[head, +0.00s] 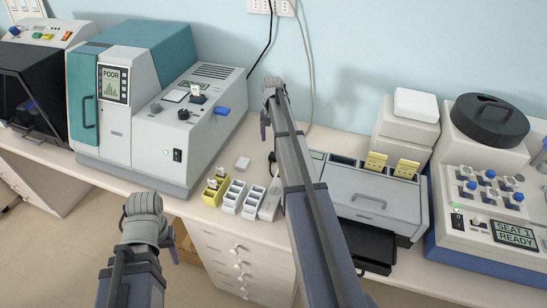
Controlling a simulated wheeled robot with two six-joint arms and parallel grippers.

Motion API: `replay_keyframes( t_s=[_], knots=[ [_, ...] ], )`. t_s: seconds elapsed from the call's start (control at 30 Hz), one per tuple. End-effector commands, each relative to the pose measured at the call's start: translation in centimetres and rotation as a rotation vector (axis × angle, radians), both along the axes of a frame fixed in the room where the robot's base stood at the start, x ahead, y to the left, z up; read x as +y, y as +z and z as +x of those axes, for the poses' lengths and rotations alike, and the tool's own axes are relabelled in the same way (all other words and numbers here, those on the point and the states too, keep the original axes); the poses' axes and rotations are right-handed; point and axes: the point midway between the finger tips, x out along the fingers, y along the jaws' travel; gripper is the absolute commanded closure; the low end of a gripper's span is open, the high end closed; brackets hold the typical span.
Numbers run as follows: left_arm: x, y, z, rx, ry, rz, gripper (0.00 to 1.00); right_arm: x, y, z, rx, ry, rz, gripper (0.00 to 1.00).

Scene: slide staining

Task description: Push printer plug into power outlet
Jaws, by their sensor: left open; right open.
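A wall outlet (272,5) sits at the top edge of the head view, cut off by the frame. A black cord (264,55) and a grey cord (308,60) run down from it. The grey printer-like box (370,190) with a black tray stands right of centre. I cannot make out its plug for certain; a small dark piece (271,158) shows beside my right arm, partly hidden. My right gripper (272,88) is open, over the back of the bench below the outlet. My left gripper (143,203) is open, in front of the bench edge, away from the outlet.
A teal and grey machine (160,95) stands left, with a black-fronted device (35,90) beyond it. Yellow and white slide racks (232,193) sit at the front edge. White boxes (408,125) and a stainer (490,205) with a black lid fill the right. My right arm hides the middle.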

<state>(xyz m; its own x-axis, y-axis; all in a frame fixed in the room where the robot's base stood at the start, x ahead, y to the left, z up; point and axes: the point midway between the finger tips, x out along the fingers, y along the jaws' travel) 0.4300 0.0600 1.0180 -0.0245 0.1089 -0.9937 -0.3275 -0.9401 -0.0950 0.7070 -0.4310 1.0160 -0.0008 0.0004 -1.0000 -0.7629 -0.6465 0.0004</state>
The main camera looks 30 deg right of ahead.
Motion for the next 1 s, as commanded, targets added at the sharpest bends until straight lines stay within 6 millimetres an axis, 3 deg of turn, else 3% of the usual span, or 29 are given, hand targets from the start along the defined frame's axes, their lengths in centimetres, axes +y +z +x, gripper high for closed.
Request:
replay_keyframes(
  t_s=[0.27,0.53,1.0],
  knots=[
    [0.0,-0.4,0.0,0.0,0.0,0.0,0.5,0.1,-0.4,0.0,0.0,0.003,0.0,0.2],
    [0.0,-2.7,0.0,0.0,0.001,0.0,0.5,0.1,-2.7,-0.1,0.0,0.003,0.0,0.2],
    [0.0,-3.1,0.0,0.0,0.001,0.0,0.5,0.1,-3.1,-0.1,-0.001,0.003,-0.001,0.2]
  ],
)
